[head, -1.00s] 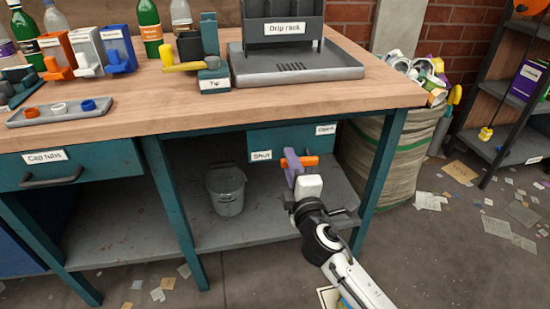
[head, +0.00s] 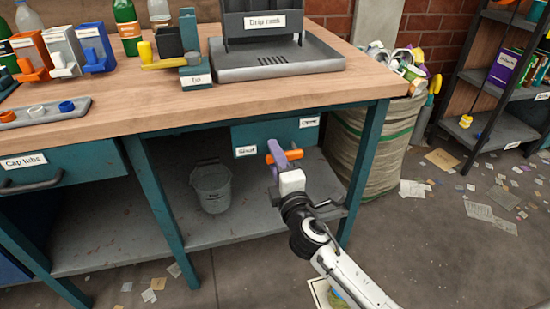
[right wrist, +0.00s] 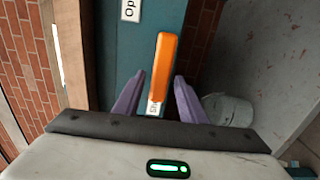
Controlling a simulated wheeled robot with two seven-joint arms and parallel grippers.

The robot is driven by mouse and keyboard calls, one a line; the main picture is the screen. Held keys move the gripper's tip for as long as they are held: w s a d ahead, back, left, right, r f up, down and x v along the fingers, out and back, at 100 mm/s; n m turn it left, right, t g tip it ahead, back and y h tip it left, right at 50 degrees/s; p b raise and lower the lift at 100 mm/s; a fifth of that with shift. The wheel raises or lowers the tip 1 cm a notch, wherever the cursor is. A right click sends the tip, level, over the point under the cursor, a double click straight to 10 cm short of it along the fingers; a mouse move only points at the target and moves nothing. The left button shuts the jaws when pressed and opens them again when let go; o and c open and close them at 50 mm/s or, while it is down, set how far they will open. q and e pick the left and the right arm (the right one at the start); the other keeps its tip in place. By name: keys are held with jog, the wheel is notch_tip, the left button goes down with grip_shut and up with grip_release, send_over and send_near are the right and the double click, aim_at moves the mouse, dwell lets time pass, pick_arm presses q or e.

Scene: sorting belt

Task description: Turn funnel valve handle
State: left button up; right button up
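The orange valve handle (head: 294,154) is a bar on the front of a teal box (head: 246,134) under the workbench. A "Shut" label (head: 246,151) is on the box's left and an "Open" label (head: 309,122) is at its upper right. My right gripper (right wrist: 160,76) is at the handle with its purple fingers apart. In the right wrist view the orange handle (right wrist: 165,62) stands between the fingers, with gaps visible at both sides. In the head view a finger hides the handle's middle. No funnel can be made out. My left gripper is not in view.
A grey bucket (head: 211,187) stands on the lower shelf left of the box. A bench leg (head: 365,165) is close right of my right arm, with a filled sack (head: 385,150) beyond. The bench top (head: 150,105) is above. Paper scraps litter the floor.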

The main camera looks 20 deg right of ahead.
jog(key=shift+s, duration=0.3)
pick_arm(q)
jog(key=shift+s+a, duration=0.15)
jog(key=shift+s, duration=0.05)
pick_arm(e)
jog(key=s+a, duration=0.1)
jog(key=s, duration=0.8)
jog(key=shift+s+a, duration=0.15)
jog(key=shift+s, duration=0.2)
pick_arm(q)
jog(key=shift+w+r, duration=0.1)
